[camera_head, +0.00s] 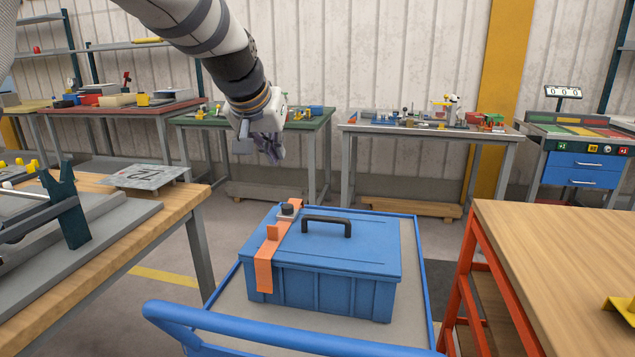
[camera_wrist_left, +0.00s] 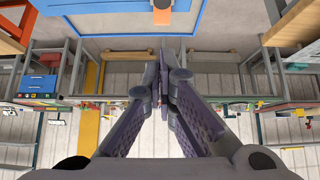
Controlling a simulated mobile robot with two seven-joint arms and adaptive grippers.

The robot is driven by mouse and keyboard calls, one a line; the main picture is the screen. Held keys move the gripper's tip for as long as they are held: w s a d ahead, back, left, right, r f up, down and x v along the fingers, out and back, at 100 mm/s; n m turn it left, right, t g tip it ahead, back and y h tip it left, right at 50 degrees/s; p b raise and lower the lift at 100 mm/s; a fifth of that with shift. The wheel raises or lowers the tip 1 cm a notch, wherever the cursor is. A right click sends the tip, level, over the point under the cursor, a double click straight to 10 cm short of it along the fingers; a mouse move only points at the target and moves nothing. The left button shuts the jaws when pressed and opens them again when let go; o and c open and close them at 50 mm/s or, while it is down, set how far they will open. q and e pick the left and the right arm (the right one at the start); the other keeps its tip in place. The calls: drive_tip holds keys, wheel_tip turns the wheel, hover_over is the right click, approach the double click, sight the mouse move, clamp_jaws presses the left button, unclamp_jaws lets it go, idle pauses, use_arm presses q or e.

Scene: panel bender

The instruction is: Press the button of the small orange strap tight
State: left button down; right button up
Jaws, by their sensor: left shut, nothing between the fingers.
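The small orange strap (camera_head: 265,262) runs over the left part of a blue toolbox (camera_head: 340,288) and hangs down its front. A dark round button (camera_head: 287,209) sits on a light base on the strap, near the lid's far edge. My left gripper (camera_head: 270,155) is in the air above and behind the toolbox, apart from the strap. Its fingers are shut and empty. In the left wrist view the shut fingers (camera_wrist_left: 160,70) fill the middle, and a bit of the orange strap (camera_wrist_left: 162,17) shows at the top edge. My right gripper is not in view.
The toolbox, with a black handle (camera_head: 327,224), stands on a blue-rimmed cart (camera_head: 423,300). Wooden workbenches stand left (camera_head: 150,222) and right (camera_head: 560,240) of the cart. Cluttered tables line the back wall. The air above the lid is clear.

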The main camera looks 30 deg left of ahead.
use_arm(q)
drive_tip(key=b, duration=0.1)
hover_over(289, 205)
wheel_tip(289, 205, down, 8)
drive_tip(key=shift+s+r, duration=0.1)
drive_tip(key=shift+r, duration=0.05)
drive_tip(key=shift+f, duration=1.7)
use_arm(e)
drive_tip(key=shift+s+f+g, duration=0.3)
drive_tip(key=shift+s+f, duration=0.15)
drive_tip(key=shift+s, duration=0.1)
